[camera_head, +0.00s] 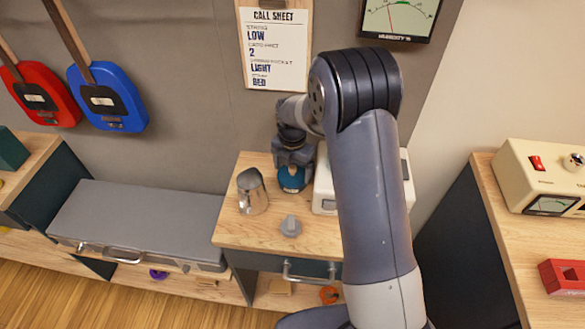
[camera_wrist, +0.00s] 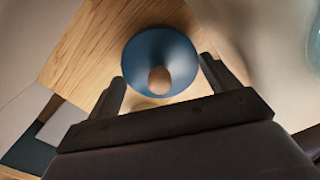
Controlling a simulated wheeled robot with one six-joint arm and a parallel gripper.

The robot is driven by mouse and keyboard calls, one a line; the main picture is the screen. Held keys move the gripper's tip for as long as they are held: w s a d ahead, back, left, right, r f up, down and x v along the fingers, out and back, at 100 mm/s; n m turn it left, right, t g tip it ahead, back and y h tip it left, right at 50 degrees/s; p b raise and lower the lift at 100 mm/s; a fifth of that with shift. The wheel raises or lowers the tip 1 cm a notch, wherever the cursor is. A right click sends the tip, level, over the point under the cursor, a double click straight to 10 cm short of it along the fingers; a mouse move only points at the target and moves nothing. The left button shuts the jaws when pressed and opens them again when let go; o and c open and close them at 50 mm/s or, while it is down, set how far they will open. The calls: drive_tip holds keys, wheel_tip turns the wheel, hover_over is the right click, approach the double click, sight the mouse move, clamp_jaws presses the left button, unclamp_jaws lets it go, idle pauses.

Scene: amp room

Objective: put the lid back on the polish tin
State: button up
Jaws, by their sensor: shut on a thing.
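A blue round piece with a brown knob, seemingly the lid (camera_wrist: 160,55), lies between the two fingers of my gripper (camera_wrist: 168,92) in the wrist view. My gripper is shut on it. In the head view my gripper (camera_head: 292,155) points down at the back of the wooden top, and the blue piece (camera_head: 291,180) shows just below it. I cannot tell whether a tin stands under the blue piece or whether the two touch; the blue piece hides what is beneath.
A small grey knobbed object (camera_head: 290,226) sits in front. A white box (camera_head: 324,190) stands close on the right, partly behind my arm. The wooden top (camera_head: 235,232) is clear at its front left.

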idle(0.3)
drive_tip(key=o, duration=0.9)
drive_tip(key=shift+r+p, duration=2.2)
drive_tip(key=shift+r, duration=1.35)
drive_tip(key=shift+c, duration=0.7)
clamp_jaws()
